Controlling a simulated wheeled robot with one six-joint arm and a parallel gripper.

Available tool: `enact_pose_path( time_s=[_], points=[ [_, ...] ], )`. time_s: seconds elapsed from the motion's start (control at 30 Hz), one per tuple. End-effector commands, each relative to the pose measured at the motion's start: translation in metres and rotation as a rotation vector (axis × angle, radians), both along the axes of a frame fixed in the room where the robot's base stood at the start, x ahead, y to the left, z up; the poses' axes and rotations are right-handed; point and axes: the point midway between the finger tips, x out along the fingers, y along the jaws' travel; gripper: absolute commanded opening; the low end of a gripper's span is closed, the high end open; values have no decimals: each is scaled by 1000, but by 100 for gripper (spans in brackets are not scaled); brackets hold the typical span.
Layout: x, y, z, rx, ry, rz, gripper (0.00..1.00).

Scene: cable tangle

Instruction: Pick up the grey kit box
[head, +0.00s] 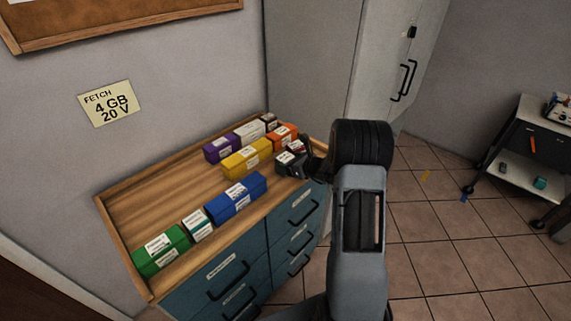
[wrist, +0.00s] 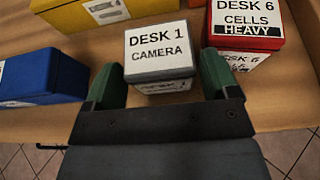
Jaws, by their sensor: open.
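The grey kit box (wrist: 160,54) has a white label reading "DESK 1 CAMERA" on its lid and a partly covered label on its front. It sits on the wooden bench top, and shows small beside my gripper in the head view (head: 284,158). My gripper (wrist: 159,72) is open, with one green finger on each side of the box's near part. The box lies between the fingers; I cannot tell whether either finger touches it. In the head view my gripper (head: 297,163) partly hides the box at the bench's front right.
A red box (wrist: 250,40) labelled "DESK 6 CELLS HEAVY" stands close to the right finger. A blue box (wrist: 40,76) is to the left, a yellow box (wrist: 75,14) behind. Purple (head: 222,148), orange (head: 283,136) and green (head: 160,252) boxes share the bench (head: 150,192).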

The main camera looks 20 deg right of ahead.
Motion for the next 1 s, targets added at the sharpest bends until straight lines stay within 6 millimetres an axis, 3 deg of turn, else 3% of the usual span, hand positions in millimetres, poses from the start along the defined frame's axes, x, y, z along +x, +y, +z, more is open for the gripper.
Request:
enact_pose_path(
  time_s=[0.17,0.57,0.83,1.0],
  points=[
    [0,0,0,0,-1,0,79],
    [0,0,1,0,-2,0,42],
    [0,0,3,-1,-3,1,42],
    [0,0,14,-2,-6,1,42]
  ],
)
